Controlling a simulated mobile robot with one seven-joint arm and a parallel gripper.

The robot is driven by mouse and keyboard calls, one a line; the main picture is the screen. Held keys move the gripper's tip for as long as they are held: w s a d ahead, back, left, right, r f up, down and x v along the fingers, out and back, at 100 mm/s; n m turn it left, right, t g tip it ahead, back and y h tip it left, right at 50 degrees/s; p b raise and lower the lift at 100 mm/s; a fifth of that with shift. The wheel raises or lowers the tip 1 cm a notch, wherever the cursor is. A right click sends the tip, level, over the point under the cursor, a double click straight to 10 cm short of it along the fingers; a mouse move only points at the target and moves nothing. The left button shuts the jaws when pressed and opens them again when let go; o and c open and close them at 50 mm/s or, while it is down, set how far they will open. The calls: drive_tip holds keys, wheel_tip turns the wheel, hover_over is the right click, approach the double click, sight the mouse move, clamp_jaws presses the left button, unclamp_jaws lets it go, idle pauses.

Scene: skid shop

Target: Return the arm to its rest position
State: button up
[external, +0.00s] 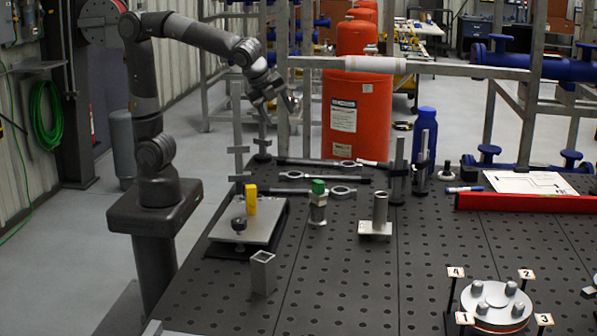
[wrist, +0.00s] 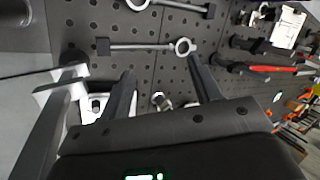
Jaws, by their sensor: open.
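My arm (external: 147,85) rises from its base at the left of the table, bends at the top and reaches right over the table's far left part. My gripper (external: 280,107) hangs at its end, well above the table, with nothing visible between the fingers. In the wrist view my gripper (wrist: 163,78) shows two dark fingers spread apart. Below them lie rods with ring ends (wrist: 150,46) on the perforated table, clear of the fingers.
The perforated table (external: 350,290) holds a grey plate with a yellow block (external: 250,198), a green-topped piece (external: 318,187), a metal bracket (external: 380,212) and a square tube (external: 262,272). Upright posts (external: 240,130) and an orange tank (external: 357,105) stand near the gripper.

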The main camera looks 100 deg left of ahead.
drive_tip(key=s+a+n, duration=0.8)
drive_tip(key=s, duration=0.2)
drive_tip(key=s+d+f+n+t+h, duration=0.1)
drive_tip(key=s+d+f+n+h, duration=0.2)
drive_tip(key=s, duration=0.5)
drive_tip(key=shift+s+f+n, duration=0.35)
drive_tip(key=shift+f+n, duration=0.15)
drive_tip(key=shift+n, duration=0.2)
drive_tip(key=shift+d, duration=0.1)
